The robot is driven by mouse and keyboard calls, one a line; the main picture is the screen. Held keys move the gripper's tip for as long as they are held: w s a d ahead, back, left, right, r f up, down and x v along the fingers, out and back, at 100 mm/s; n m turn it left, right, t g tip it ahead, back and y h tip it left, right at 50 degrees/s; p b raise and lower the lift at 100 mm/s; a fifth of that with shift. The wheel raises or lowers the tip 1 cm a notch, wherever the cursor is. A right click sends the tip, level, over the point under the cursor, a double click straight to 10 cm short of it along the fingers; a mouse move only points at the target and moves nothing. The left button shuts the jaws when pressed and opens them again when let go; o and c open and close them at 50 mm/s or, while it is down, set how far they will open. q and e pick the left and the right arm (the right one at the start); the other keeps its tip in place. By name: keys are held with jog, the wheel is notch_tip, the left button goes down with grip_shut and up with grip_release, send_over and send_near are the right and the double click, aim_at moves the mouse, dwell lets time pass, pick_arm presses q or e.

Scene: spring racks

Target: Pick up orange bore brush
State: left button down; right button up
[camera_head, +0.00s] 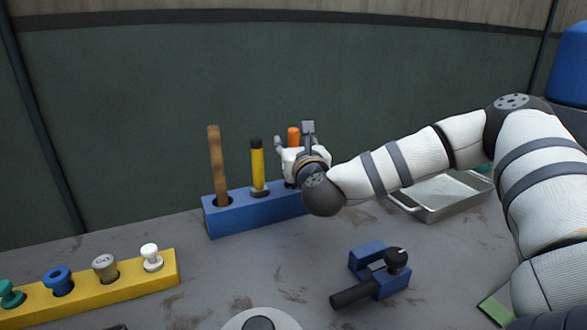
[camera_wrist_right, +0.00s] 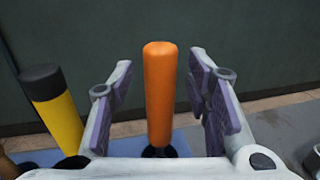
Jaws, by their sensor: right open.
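The orange bore brush (camera_head: 293,136) stands upright in the right part of the blue rack (camera_head: 238,216). In the head view only its orange top shows; my right gripper hides the rest. In the right wrist view the orange handle (camera_wrist_right: 160,92) stands between the two fingers, with a gap on each side and a dark base below. My right gripper (camera_head: 296,140) is open around the handle; its fingers also show in the wrist view (camera_wrist_right: 158,100). My left gripper is not in view.
A yellow tool (camera_head: 257,165) with a black top and a brown wooden handle (camera_head: 217,165) stand left of the brush in the rack. A yellow rack (camera_head: 120,284) is front left. A blue and black tool (camera_head: 372,275) lies in front. A metal tray (camera_head: 445,199) is at right.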

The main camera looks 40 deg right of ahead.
grip_shut()
